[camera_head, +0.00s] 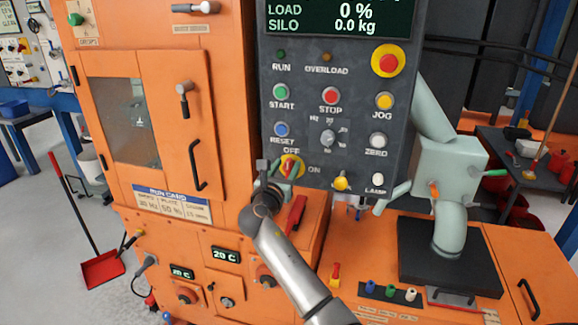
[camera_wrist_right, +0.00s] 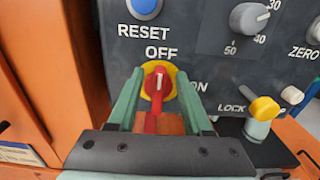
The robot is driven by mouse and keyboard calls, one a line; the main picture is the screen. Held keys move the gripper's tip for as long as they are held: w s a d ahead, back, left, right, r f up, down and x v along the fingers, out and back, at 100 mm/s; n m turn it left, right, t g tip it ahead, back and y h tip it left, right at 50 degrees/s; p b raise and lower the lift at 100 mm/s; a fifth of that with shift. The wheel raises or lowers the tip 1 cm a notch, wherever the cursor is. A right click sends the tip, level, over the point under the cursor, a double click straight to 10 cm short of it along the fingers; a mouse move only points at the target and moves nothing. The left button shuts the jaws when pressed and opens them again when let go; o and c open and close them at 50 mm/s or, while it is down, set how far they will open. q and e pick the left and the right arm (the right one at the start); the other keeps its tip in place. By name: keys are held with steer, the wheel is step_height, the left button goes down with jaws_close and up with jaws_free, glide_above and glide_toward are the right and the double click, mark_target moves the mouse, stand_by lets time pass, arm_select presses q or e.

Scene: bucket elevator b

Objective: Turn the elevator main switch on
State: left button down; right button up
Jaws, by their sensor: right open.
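The main switch (camera_head: 291,167) is a red rotary knob on a yellow round plate, low on the dark control panel (camera_head: 318,110), between the OFF and ON labels. In the right wrist view the knob (camera_wrist_right: 158,82) has a white mark standing upright, towards OFF. My right gripper (camera_head: 272,172) is at the switch in the head view, partly covering the area left of it. In the right wrist view its two green fingers (camera_wrist_right: 159,76) are open, one on each side of the knob. Whether they touch it I cannot tell. My left gripper is not in view.
A yellow LOCK knob (camera_wrist_right: 264,108) sits close to the right of the fingers. Above are the RESET button (camera_head: 281,129) and a grey dial (camera_head: 327,138). An orange cabinet (camera_head: 195,225) stands left of the panel. A red handle (camera_head: 297,213) is below the switch.

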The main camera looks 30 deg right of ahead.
steer(key=shift+c, duration=0.3)
jaws_close()
stand_by(0.3)
